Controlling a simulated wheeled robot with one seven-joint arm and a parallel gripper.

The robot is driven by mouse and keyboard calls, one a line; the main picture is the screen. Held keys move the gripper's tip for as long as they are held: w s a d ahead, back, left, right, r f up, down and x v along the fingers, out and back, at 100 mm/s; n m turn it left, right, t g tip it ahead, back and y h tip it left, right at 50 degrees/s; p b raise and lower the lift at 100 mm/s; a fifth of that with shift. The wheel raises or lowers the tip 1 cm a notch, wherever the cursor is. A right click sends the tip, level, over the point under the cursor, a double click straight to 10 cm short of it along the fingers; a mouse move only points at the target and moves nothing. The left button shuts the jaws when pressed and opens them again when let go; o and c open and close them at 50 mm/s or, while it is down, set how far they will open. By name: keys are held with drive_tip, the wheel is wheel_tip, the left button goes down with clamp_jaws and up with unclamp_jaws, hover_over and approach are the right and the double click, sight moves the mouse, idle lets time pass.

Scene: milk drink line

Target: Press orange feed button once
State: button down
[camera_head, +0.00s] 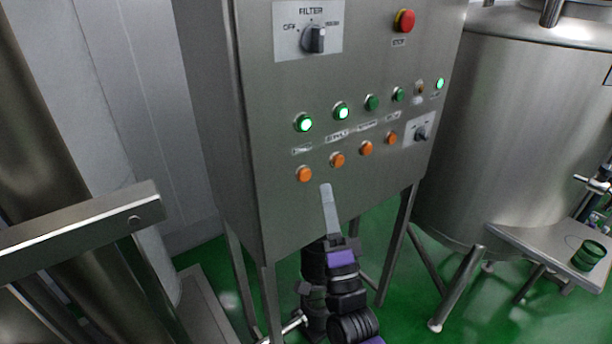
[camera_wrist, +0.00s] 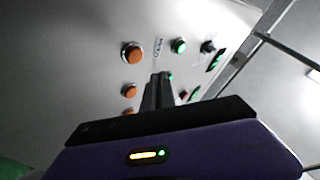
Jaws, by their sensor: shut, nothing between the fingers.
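The steel control panel (camera_head: 270,110) carries a row of several orange buttons. From left to right they include the first orange button (camera_head: 304,174), the second (camera_head: 337,160), the third (camera_head: 366,149) and the rightmost (camera_head: 391,138). The small labels above them are too blurred to tell which is feed. My gripper (camera_head: 325,187) is shut and empty, pointing up just below the gap between the first and second orange buttons. In the wrist view my gripper (camera_wrist: 161,76) has its fingers together, with a large orange button (camera_wrist: 132,53) up and left of the tips. Contact with the panel cannot be told.
Green buttons, some lit (camera_head: 303,123), sit above the orange row. A red stop button (camera_head: 404,20), a FILTER knob (camera_head: 315,38) and a smaller selector (camera_head: 421,133) are on the same panel. A steel tank (camera_head: 500,120) stands to the right.

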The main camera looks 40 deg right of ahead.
drive_tip(key=shift+w+b, duration=0.6)
drive_tip(key=shift+w, duration=1.05)
drive_tip(key=shift+w, duration=0.1)
idle(0.8)
drive_tip(key=shift+w+b, duration=0.3)
drive_tip(key=shift+b, duration=0.05)
drive_tip(key=shift+w+b, duration=0.3)
drive_tip(key=shift+w, duration=0.15)
idle(0.6)
drive_tip(key=shift+s, duration=0.85)
drive_tip(key=shift+s, duration=0.1)
drive_tip(key=shift+s+b, duration=0.4)
drive_tip(key=shift+s, duration=2)
